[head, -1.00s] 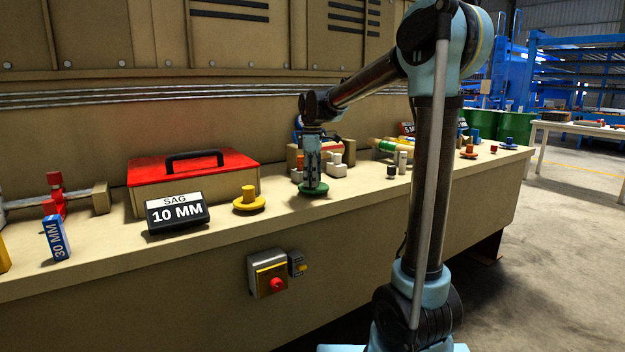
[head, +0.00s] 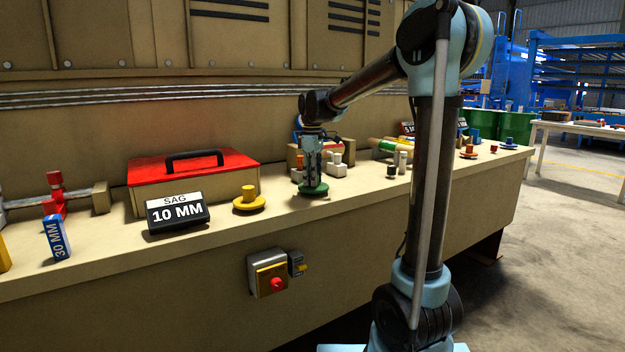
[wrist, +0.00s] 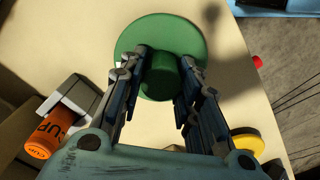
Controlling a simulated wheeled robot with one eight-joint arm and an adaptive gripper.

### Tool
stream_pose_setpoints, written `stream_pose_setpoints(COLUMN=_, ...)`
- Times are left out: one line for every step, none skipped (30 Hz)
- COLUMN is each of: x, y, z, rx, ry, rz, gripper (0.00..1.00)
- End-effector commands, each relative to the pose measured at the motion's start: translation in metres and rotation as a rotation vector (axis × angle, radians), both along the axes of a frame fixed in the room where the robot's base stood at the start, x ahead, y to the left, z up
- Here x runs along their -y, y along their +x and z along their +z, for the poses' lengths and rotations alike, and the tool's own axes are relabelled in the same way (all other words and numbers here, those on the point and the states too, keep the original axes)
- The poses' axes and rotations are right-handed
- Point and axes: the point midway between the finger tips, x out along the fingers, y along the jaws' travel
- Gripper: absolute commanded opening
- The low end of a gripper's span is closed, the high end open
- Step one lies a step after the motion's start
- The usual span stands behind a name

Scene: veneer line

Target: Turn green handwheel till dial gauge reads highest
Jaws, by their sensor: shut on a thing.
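The green handwheel (head: 312,190) lies flat on the bench ledge in the head view, a round disc with a raised hub. In the wrist view the handwheel (wrist: 195,38) shows as a broad green disc with its green hub (wrist: 160,76) between my fingers. My gripper (head: 313,180) points straight down over it, and in the wrist view my gripper (wrist: 163,62) is shut on the hub, one finger on each side. No dial gauge face can be made out in either view.
A yellow handwheel (head: 249,200) and a "SAG 10 MM" sign (head: 178,212) stand to the left. A red-lidded box (head: 192,168) is behind them. An orange cylinder (wrist: 50,132) in a grey holder lies close to my gripper. A red button box (head: 268,274) is on the bench front.

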Motion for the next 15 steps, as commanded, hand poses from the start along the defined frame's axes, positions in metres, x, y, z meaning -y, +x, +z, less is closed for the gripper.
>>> stream_pose_setpoints(x=0.0002, y=0.0021, z=0.0006, rx=0.004, ry=0.0, rz=-0.032, gripper=0.07)
stream_pose_setpoints(x=0.0003, y=0.0022, z=0.0006, rx=0.004, ry=0.0, rz=-0.054, gripper=0.07)
stream_pose_setpoints(x=0.0003, y=0.0024, z=0.0006, rx=0.004, ry=0.0, rz=-0.083, gripper=0.07)
stream_pose_setpoints(x=0.0003, y=0.0025, z=0.0006, rx=0.004, ry=0.0, rz=-0.104, gripper=0.07)
stream_pose_setpoints(x=0.0004, y=0.0027, z=0.0007, rx=0.004, ry=0.0, rz=-0.124, gripper=0.07)
stream_pose_setpoints(x=0.0004, y=0.0028, z=0.0007, rx=0.004, ry=-0.001, rz=-0.152, gripper=0.07)
stream_pose_setpoints(x=0.0005, y=0.003, z=0.0007, rx=0.004, ry=-0.001, rz=-0.173, gripper=0.07)
stream_pose_setpoints(x=0.0005, y=0.0031, z=0.0007, rx=0.004, ry=-0.001, rz=-0.191, gripper=0.07)
stream_pose_setpoints(x=0.0005, y=0.0032, z=0.0007, rx=0.004, ry=-0.001, rz=-0.216, gripper=0.07)
stream_pose_setpoints(x=0.0006, y=0.0033, z=0.0008, rx=0.004, ry=-0.001, rz=-0.235, gripper=0.07)
stream_pose_setpoints(x=0.0005, y=0.0034, z=0.0008, rx=0.004, ry=0.0, rz=-0.251, gripper=0.07)
stream_pose_setpoints(x=0.0006, y=0.0036, z=0.0008, rx=0.004, ry=0.0, rz=-0.273, gripper=0.07)
stream_pose_setpoints(x=0.0007, y=0.0037, z=0.0008, rx=0.004, ry=0.0, rz=-0.287, gripper=0.07)
stream_pose_setpoints(x=0.0007, y=0.0038, z=0.0008, rx=0.005, ry=0.0, rz=-0.301, gripper=0.07)
stream_pose_setpoints(x=0.0008, y=0.0038, z=0.0008, rx=0.005, ry=0.0, rz=-0.317, gripper=0.07)
